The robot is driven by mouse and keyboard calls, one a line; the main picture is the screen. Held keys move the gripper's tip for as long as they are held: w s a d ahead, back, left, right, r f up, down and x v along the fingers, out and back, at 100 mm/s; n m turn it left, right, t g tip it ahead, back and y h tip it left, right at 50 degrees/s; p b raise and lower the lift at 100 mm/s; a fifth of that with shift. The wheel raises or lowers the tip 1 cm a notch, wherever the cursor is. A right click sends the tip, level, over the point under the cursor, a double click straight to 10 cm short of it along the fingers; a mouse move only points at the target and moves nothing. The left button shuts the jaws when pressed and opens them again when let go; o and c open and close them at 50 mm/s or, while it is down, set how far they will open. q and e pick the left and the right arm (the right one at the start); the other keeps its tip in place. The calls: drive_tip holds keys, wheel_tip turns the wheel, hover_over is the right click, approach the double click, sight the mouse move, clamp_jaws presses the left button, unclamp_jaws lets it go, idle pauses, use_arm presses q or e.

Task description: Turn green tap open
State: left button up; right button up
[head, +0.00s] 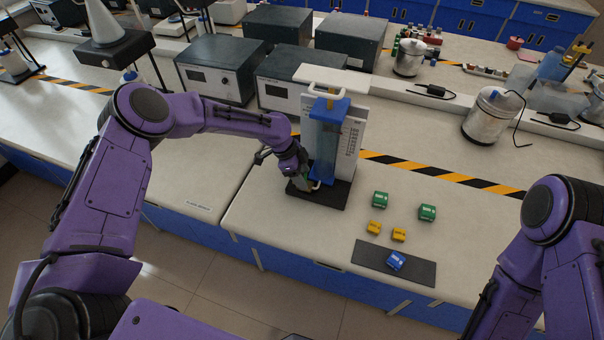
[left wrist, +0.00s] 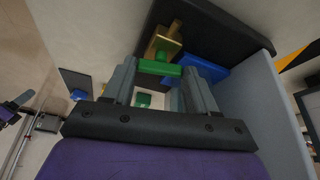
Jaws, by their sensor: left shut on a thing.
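The green tap is a small green handle (left wrist: 160,68) with a brass-coloured part (left wrist: 162,42) beside it, in the left wrist view. It is at the foot of a stand with a clear blue column (head: 323,145), on a black base (head: 335,195). My left gripper (head: 306,183) is low at the front left of that base. In the left wrist view its two grey fingers (left wrist: 162,76) are on either side of the green handle, shut on it. In the head view the gripper mostly hides the tap. My right gripper is out of view; only its arm shows.
Two green blocks (head: 380,200), two yellow blocks (head: 399,235) and a blue block (head: 395,261) on a dark mat (head: 420,270) are to the right. Grey boxed instruments (head: 218,68) stand behind. A metal pot (head: 492,115) is at the right. The bench's front edge is close.

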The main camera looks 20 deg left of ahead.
use_arm(q)
drive_tip(key=n, duration=0.1)
drive_tip(key=n+t, duration=0.1)
drive_tip(key=n, duration=0.1)
drive_tip(key=shift+s+d+n+y, duration=0.1)
drive_tip(key=shift+s+n+y, duration=0.2)
drive_tip(key=n, duration=0.2)
drive_tip(key=n+t+y, duration=0.1)
drive_tip(key=n, duration=0.1)
drive_tip(key=shift+s+d+n+t+p, duration=0.1)
drive_tip(key=shift+s+n+t+p, duration=0.05)
drive_tip(key=shift+n+t+p, duration=0.15)
drive_tip(key=n+y, duration=0.1)
drive_tip(key=n, duration=0.2)
drive_tip(key=shift+d+f+t, duration=0.1)
drive_tip(key=shift+d+t, duration=0.05)
drive_tip(key=shift+t, duration=0.15)
drive_tip(key=shift+d+n+y, duration=0.15)
drive_tip(key=shift+n+y, duration=0.65)
drive_tip(key=shift+n, duration=1.2)
drive_tip(key=o, duration=0.8)
